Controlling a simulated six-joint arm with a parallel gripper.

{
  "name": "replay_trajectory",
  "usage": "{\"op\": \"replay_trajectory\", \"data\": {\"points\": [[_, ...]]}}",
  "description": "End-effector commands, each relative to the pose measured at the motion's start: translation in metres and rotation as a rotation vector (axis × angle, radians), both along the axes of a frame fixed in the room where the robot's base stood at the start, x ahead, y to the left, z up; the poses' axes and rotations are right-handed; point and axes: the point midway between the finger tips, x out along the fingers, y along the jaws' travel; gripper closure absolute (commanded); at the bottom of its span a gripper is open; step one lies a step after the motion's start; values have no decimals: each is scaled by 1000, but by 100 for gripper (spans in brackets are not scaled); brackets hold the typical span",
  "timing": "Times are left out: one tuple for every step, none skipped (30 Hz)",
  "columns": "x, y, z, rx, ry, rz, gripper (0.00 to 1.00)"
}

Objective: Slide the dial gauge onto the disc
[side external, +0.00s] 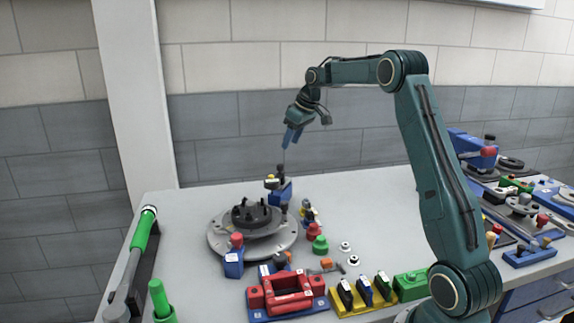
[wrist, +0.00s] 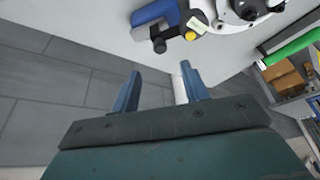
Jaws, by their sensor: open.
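The dial gauge appears to be the blue block with a black knob and a small yellow part (side external: 280,192). It stands at the right rim of the round grey disc (side external: 222,243), which carries a black hub (side external: 252,216). I cannot tell whether the gauge touches the disc. In the wrist view the blue gauge (wrist: 157,14) is at the top centre, with part of the disc (wrist: 232,22) to its right. My gripper (side external: 288,143) is above the gauge, tilted, apart from it. In the wrist view my gripper (wrist: 163,84) has its two blue fingers spread, with nothing held between them.
A blue block with a red knob (side external: 234,262) stands at the disc's front. A red fixture (side external: 287,296), green knobbed part (side external: 320,245) and yellow holder (side external: 362,303) are in front and right. A green-handled tool (side external: 140,237) lies left. The table behind the gauge is clear.

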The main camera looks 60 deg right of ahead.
Motion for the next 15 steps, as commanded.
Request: {"op": "replay_trajectory", "data": {"points": [[3, 1, -8, 2, 2, 2, 55], [5, 1, -13, 1, 3, 2, 55], [7, 1, -18, 1, 2, 2, 55], [9, 1, -23, 1, 2, 2, 55], [11, 1, -27, 2, 2, 2, 55], [13, 1, -32, 1, 2, 2, 55], [15, 1, -37, 1, 2, 0, 55], [17, 1, -41, 1, 3, 1, 55], [19, 1, -47, 1, 3, 2, 55], [21, 1, -51, 1, 2, 3, 55], [22, 1, -55, 1, 2, 2, 55], [24, 1, -60, 1, 3, 2, 55], [26, 1, -64, 1, 3, 1, 55], [27, 1, -67, 1, 2, 1, 55], [29, 1, -70, 1, 1, 1, 55]]}}
